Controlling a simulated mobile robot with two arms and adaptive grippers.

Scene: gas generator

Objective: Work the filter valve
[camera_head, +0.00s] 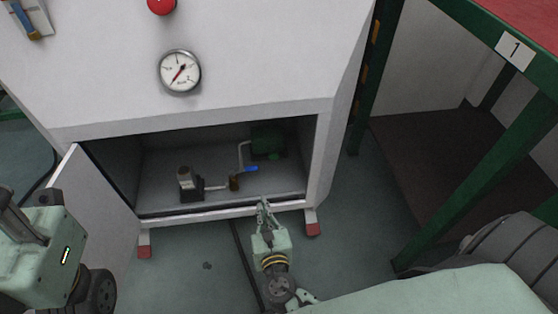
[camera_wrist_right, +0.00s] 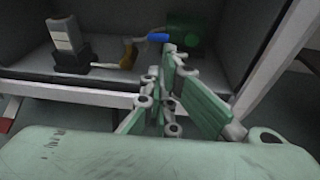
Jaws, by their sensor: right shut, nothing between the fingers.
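The filter valve has a blue handle (camera_head: 251,169) on a brass fitting (camera_head: 234,183), inside the open lower compartment of the white cabinet. A thin pipe links it to a dark block with a grey cylinder (camera_head: 185,180) on the left. My right gripper (camera_head: 263,204) is shut and empty at the compartment's front edge, just in front of and below the blue handle, apart from it. In the right wrist view, the blue handle (camera_wrist_right: 158,37) shows just beyond the fingertips (camera_wrist_right: 168,55).
The cabinet door (camera_head: 92,205) stands open on the left. A green unit (camera_head: 268,141) sits at the back of the compartment. The compartment's front sill (camera_head: 190,216) runs below the valve. A pressure gauge (camera_head: 180,72) is above. A green-framed table (camera_head: 490,175) stands on the right.

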